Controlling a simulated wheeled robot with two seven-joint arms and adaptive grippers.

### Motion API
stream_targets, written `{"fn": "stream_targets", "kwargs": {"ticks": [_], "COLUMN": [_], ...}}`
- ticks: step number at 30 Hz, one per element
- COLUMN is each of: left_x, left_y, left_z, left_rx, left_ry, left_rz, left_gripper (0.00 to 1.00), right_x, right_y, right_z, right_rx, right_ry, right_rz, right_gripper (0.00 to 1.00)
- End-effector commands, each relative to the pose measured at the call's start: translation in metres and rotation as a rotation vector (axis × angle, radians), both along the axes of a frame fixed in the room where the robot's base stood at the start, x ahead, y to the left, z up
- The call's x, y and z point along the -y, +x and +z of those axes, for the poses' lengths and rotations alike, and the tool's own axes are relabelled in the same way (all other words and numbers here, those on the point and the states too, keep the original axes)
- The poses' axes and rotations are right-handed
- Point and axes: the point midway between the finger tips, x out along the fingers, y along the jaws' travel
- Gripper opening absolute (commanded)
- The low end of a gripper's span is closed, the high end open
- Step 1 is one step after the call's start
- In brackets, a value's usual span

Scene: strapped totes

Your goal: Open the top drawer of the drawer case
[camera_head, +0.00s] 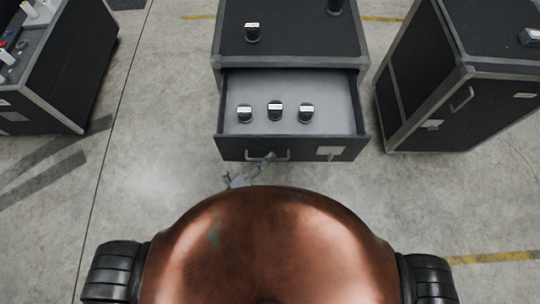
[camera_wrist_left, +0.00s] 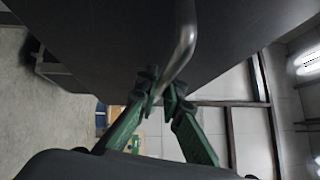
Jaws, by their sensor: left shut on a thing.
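The drawer case (camera_head: 290,40) is black with grey edges and stands at the top middle of the head view. Its top drawer (camera_head: 345,98) is pulled out toward me, with a grey inside holding three dark labelled cylinders (camera_head: 275,111). My left gripper (camera_head: 270,158) is shut on the drawer's bar handle (camera_head: 283,156). In the left wrist view the green-sided fingers (camera_wrist_left: 158,95) close around the metal handle (camera_wrist_left: 183,45), under the dark drawer front (camera_wrist_left: 100,40). My right gripper is not in view.
Dark cylinders (camera_head: 252,32) stand on the case top. Another black case (camera_head: 465,75) is at the right, and one with items on top (camera_head: 75,60) is at the left. Bare concrete floor lies between them.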

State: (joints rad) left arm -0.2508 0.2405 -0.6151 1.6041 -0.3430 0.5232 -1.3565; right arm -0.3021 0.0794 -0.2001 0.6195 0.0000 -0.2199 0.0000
Motion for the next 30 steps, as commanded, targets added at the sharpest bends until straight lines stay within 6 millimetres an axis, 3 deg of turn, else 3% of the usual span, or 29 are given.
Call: {"fn": "stream_targets", "kwargs": {"ticks": [4,5,12,23,30], "left_x": [-0.002,-0.002,-0.001,-0.005,-0.033], "left_y": [0.000,0.000,0.000,-0.004,-0.034], "left_z": [-0.003,-0.003,-0.002,-0.003,-0.009], "left_rx": [-0.007,-0.007,-0.004,-0.004,-0.006], "left_ry": [0.004,0.004,0.002,0.002,0.003], "left_rz": [0.003,0.003,0.001,0.001,0.002], "left_gripper": [0.00,0.09,0.26,0.26,0.26], "right_x": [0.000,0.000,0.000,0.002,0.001], "right_y": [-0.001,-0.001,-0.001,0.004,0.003], "right_z": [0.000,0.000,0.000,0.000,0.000], "right_rx": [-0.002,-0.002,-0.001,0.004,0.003], "right_ry": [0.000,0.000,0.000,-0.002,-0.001], "right_rz": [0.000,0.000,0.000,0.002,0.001], "right_gripper": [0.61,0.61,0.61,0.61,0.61]}}
